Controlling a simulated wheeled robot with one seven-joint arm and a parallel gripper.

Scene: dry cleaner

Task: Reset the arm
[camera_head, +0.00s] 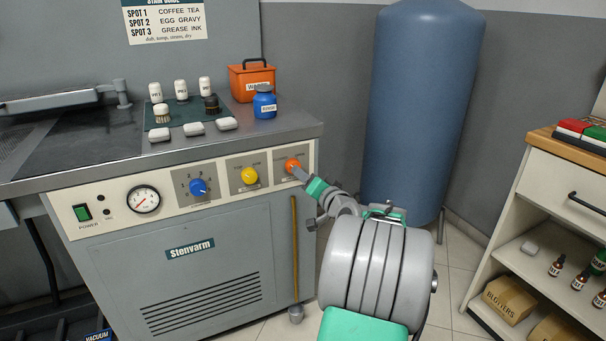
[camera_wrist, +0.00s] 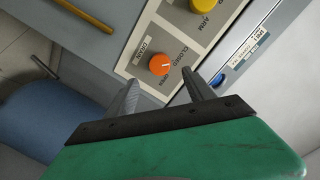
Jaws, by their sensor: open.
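My gripper (camera_head: 299,172) is at the orange knob (camera_head: 292,165) on the right end of the machine's front panel, with my arm reaching up from the lower right in the head view. In the wrist view my gripper (camera_wrist: 162,88) is open, its two grey fingers spread and empty. The orange knob (camera_wrist: 159,64) is just beyond and between the fingertips there, and the fingers look apart from it. Its labels read closed and open.
The panel also has a yellow knob (camera_head: 249,175) and a blue knob (camera_head: 198,187). A blue jar (camera_head: 265,103) and orange box (camera_head: 251,80) stand on the worktop above. A blue tank (camera_head: 420,110) stands behind my arm; a shelf unit (camera_head: 548,167) is at right.

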